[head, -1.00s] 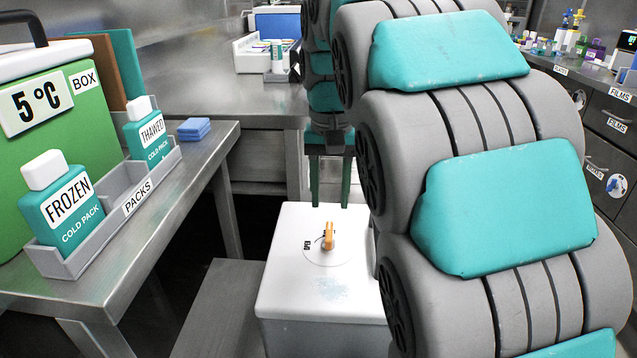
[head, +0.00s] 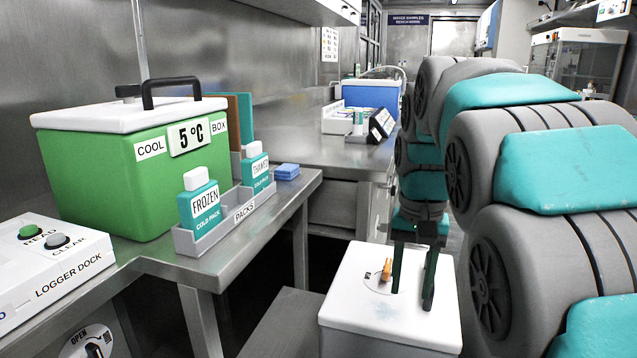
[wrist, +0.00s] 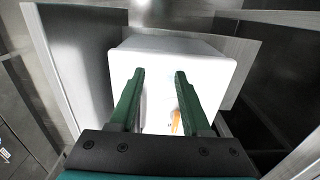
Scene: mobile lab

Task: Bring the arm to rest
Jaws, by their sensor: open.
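My arm, grey with teal pads, fills the right side of the head view. My gripper (head: 412,285) points downward with its two green fingers apart and nothing between them. In the head view the fingers overlap the top of a white box (head: 350,325). The gap between the fingertips and the lid is hard to judge. In the wrist view the open fingers (wrist: 160,76) frame the white box top (wrist: 170,52).
A steel bench at left holds a green cool box (head: 105,180), a tray (head: 215,234) with FROZEN and THAWED cold packs, blue pads (head: 287,172) and a logger dock (head: 45,265). A grey step (head: 285,325) is low beside the white box.

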